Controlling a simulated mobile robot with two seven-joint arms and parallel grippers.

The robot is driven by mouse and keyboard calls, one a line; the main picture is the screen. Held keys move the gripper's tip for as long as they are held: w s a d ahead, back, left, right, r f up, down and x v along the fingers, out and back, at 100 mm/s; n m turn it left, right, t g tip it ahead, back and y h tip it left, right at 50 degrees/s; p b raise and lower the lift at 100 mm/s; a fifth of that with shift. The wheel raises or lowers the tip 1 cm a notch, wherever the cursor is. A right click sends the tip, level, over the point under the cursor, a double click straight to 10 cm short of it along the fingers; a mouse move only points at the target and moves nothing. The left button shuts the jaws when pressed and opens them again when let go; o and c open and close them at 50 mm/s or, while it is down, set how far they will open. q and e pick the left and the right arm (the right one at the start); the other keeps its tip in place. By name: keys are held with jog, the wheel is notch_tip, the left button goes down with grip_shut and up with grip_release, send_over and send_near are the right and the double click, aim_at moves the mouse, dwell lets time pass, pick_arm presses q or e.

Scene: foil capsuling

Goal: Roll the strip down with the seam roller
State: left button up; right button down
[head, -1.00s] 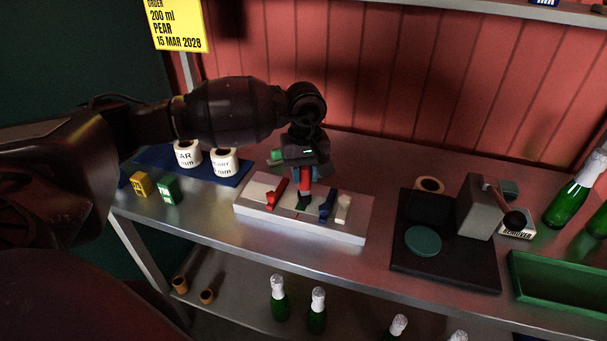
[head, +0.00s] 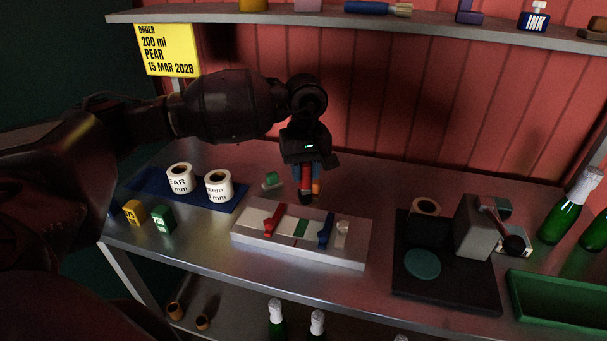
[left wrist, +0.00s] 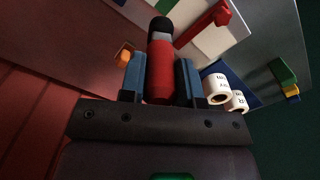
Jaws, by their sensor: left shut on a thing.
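My left gripper (head: 307,172) is shut on the seam roller (head: 306,184), which has a red handle and a black end pointing down. The roller also shows between the fingers in the left wrist view (left wrist: 160,75). The black end appears apart from the pale block (head: 250,237), just behind its back edge. I cannot tell whether the strip lies flat. My right gripper is not in view.
Label rolls (head: 219,186) stand on a blue mat (head: 232,206) at left, with yellow and green boxes (head: 162,219) in front. A small green item (head: 272,181) and an orange item (head: 317,187) are behind the block. A black station (head: 440,283) and green tray (head: 555,302) are at right.

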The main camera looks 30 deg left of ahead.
pick_arm(q)
jog(key=shift+r, duration=0.95)
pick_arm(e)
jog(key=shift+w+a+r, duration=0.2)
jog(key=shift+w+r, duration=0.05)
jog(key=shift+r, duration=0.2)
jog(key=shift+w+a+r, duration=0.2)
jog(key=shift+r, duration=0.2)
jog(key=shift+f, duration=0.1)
